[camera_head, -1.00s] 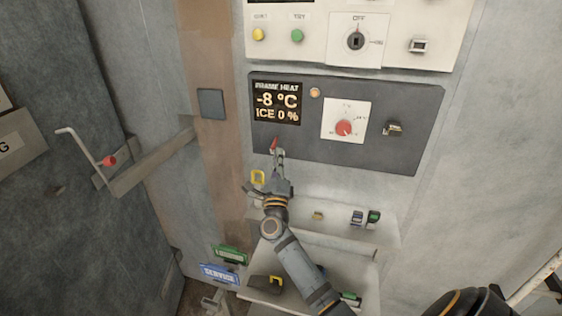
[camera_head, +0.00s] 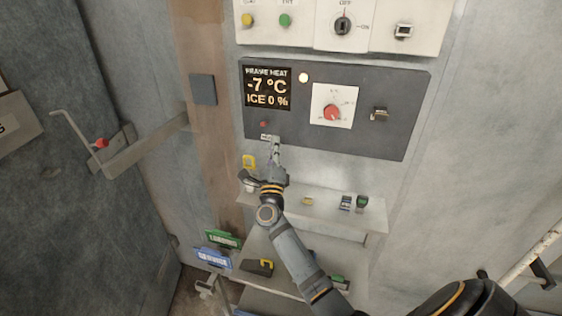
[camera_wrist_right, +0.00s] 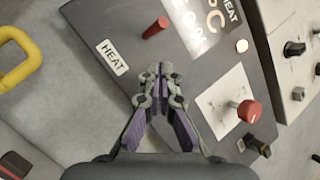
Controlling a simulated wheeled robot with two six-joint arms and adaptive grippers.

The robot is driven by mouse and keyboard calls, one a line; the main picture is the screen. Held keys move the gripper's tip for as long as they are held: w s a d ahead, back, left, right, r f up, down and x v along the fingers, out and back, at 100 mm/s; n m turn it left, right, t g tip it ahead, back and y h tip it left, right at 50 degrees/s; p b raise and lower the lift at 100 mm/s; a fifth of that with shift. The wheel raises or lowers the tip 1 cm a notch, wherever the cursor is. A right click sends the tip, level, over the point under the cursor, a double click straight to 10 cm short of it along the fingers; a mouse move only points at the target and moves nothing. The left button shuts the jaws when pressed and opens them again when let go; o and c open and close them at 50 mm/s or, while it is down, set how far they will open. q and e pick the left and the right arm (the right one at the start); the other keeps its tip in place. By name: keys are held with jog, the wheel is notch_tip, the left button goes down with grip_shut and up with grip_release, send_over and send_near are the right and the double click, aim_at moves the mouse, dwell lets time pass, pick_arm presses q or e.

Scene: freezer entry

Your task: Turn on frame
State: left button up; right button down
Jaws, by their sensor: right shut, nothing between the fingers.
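The dark frame-heat panel (camera_head: 385,135) is on the wall, with a display (camera_head: 267,88) reading "FRAME HEAT -7 °C ICE 0 %". A small red switch lever (camera_head: 264,124) sits under the display, above a HEAT label (camera_head: 269,137). In the wrist view the lever (camera_wrist_right: 156,27) and the label (camera_wrist_right: 112,57) show ahead of my fingers. A round lamp (camera_head: 303,77) glows pale. A red knob (camera_head: 332,112) sits on a white dial plate. My right gripper (camera_head: 273,143) is shut and empty just below the lever, apart from it; it also shows in the wrist view (camera_wrist_right: 160,72).
A white panel (camera_head: 420,15) with buttons and an OFF/ON rotary switch is above. A shelf (camera_head: 320,213) with padlocks and small items is below. A door handle (camera_head: 80,135) is at left. A yellow shackle (camera_wrist_right: 18,65) is near my gripper.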

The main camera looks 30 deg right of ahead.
pick_arm(q)
jog(key=shift+s+d+f+b, duration=0.2)
jog(key=shift+s+f+b, duration=0.1)
jog(key=shift+f, duration=0.2)
jog(key=shift+s+d+f+b, duration=0.2)
jog(key=shift+s+f+b, duration=0.1)
jog(key=shift+f, duration=0.2)
pick_arm(e)
jog(key=s+a+r, duration=0.2)
jog(key=s+a, duration=0.3)
jog(key=s, duration=0.3)
jog(key=shift+s+a, duration=0.15)
jog(key=shift+a, duration=0.1)
jog(key=shift+a+r, duration=0.1)
